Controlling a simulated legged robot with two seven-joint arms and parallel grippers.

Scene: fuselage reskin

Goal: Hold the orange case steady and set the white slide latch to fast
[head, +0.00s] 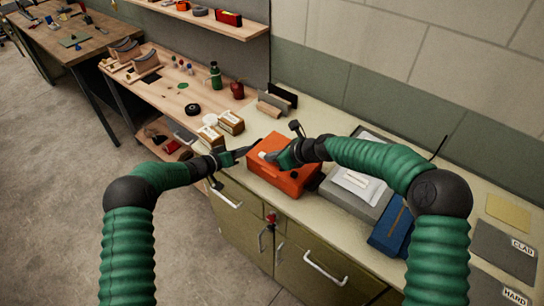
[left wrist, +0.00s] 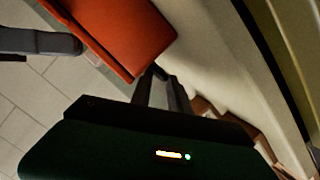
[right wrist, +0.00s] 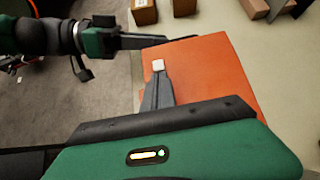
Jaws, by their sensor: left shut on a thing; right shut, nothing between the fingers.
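The orange case (head: 285,175) sits on the bench top at its front edge. It fills much of the right wrist view (right wrist: 212,75) and shows at the top of the left wrist view (left wrist: 125,30). My left gripper (head: 242,152) is shut on the case at its left edge; the contact is partly hidden. The white slide latch (right wrist: 158,65) is a small block on the case's top, near its left side. My right gripper (right wrist: 157,82) is shut and empty over the case, its tips at or just beside the latch. I cannot read any latch marking.
A grey box (head: 358,190) and a blue box (head: 391,230) stand right of the case. Small cartons (head: 230,122) and grey blocks (head: 272,105) stand behind and left. Cabinet handles (head: 325,268) stick out below the bench front.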

